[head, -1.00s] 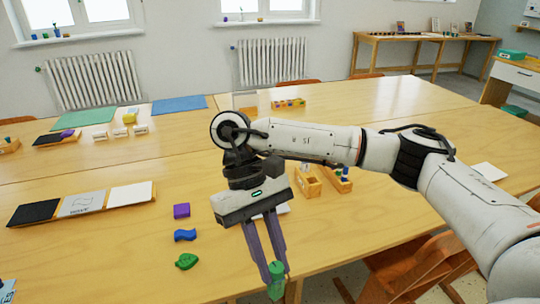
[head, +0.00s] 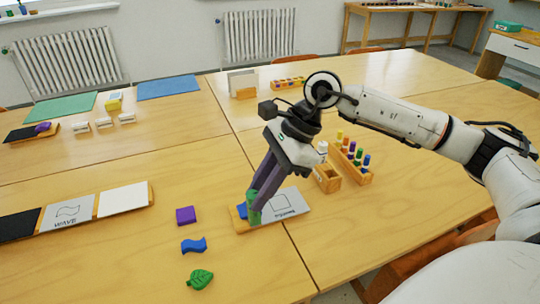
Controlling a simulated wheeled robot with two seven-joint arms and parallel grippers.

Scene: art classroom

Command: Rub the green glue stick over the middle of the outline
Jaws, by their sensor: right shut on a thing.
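My right gripper (head: 258,192) is shut on the green glue stick (head: 254,210), which points downward. The glue stick is over the left part of a wooden board (head: 250,228), at the left side of a grey card (head: 293,206). A square-like outline (head: 281,203) is drawn on this card, to the right of the stick. I cannot tell whether the stick's lower end touches the board. A blue patch (head: 241,211) shows just left of the stick, partly hidden by it. My left gripper is not in view.
A purple block (head: 186,215), a blue wavy piece (head: 194,245) and a green leaf (head: 200,279) lie left of the board. A WAVE board (head: 68,214) is farther left. Wooden holders (head: 327,178) with coloured sticks stand at the right. The table front is clear.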

